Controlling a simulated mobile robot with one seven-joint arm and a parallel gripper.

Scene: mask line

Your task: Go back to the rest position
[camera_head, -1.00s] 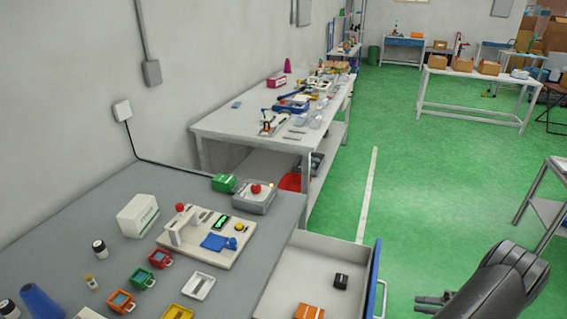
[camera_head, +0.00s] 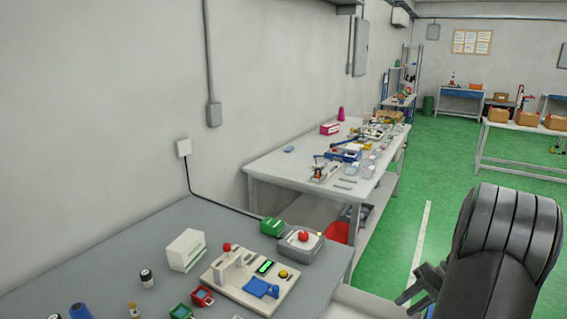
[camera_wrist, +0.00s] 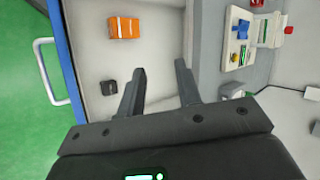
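My gripper (camera_wrist: 160,83) is open in the wrist view, with nothing between its two dark fingers. In the head view my dark arm stands at the right, with the gripper (camera_head: 412,290) low beside the bench's right end. An orange box (camera_wrist: 124,28) and a small black block (camera_wrist: 108,88) lie in the drawer, apart from the fingers.
The grey bench (camera_head: 130,255) bears a white fixture board (camera_head: 235,284), a box with a red button (camera_head: 300,243), a green box (camera_head: 272,227), a white box (camera_head: 186,250) and small coloured cases. The drawer sticks out with a blue front (camera_wrist: 62,50). Green floor (camera_head: 450,160) is clear to the right.

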